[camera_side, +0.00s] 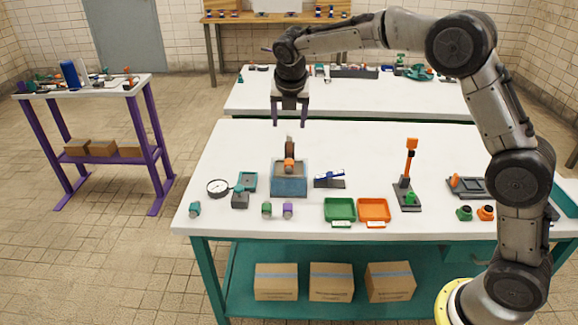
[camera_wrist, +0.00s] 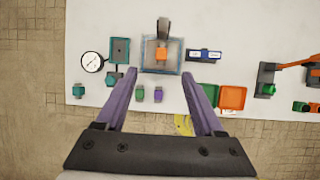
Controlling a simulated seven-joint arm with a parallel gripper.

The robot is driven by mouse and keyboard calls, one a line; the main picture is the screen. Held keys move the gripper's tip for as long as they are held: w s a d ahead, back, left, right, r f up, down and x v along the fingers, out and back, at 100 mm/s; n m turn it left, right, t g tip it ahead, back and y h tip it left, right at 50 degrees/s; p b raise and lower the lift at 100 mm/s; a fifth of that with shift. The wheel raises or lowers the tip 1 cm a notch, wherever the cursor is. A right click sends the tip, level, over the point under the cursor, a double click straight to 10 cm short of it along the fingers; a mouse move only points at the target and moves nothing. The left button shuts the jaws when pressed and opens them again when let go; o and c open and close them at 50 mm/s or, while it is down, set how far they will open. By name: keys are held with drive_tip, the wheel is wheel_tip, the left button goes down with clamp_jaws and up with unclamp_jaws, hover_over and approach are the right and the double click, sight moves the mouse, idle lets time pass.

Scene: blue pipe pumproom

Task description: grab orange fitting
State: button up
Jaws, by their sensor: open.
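An orange fitting (camera_side: 289,165) is at the open blue-edged box (camera_side: 289,187) on the white table, beside a dark upright part (camera_side: 289,147). In the wrist view the orange fitting (camera_wrist: 161,54) shows within the box outline, just beyond the fingertips. I cannot tell whether it rests in the box or is fixed to the upright part. A second orange fitting (camera_side: 486,212) stands at the right of the table beside a green one (camera_side: 464,213). My gripper (camera_side: 289,122) is open and empty, fingers pointing down, well above the table; its purple fingers (camera_wrist: 158,72) show spread apart.
Green (camera_side: 267,209) and purple (camera_side: 288,210) fittings stand in front of the box. A gauge (camera_side: 218,187) is left of it, a blue-topped block (camera_side: 329,179) right. Green (camera_side: 340,209) and orange (camera_side: 373,210) trays and an orange-topped stand (camera_side: 408,190) are farther right.

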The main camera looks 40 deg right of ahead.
approach(289, 162)
drive_tip(key=w+f, duration=0.1)
drive_tip(key=f, duration=0.1)
drive_tip(key=shift+g, duration=0.3)
drive_tip(key=shift+d+x, duration=0.15)
drive_tip(key=shift+x, duration=1.55)
drive_tip(key=shift+d+x, duration=0.15)
drive_tip(key=shift+x, duration=1.6)
drive_tip(key=shift+w+r, duration=0.1)
drive_tip(key=shift+r, duration=0.15)
clamp_jaws()
